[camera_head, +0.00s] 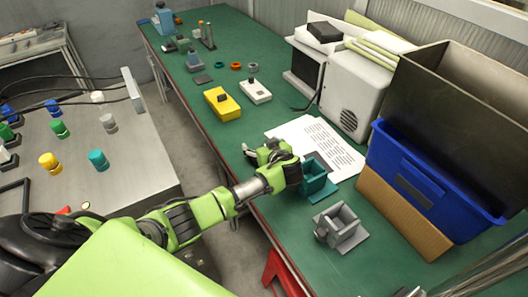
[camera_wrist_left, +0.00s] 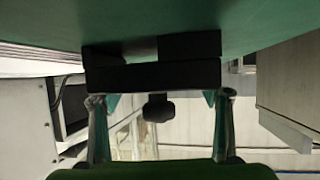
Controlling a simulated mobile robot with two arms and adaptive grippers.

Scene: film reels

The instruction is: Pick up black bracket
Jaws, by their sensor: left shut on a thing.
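My left gripper (camera_head: 262,153) reaches in from the left over the green table, beside the white printed sheet. In the left wrist view its two fingers (camera_wrist_left: 160,122) stand on either side of a dark block-like piece, the black bracket (camera_wrist_left: 152,77), and are shut on it. The bracket lies across the fingertips, close to the green surface. In the head view the bracket is hard to tell apart from the dark gripper parts. My right gripper is not in view.
A teal holder (camera_head: 316,183) and a grey bracket-like block (camera_head: 341,228) are right of the gripper. A blue bin (camera_head: 425,178) stands behind them. A yellow box (camera_head: 222,103) and a white switch box (camera_head: 256,91) lie farther up the green table (camera_head: 190,100).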

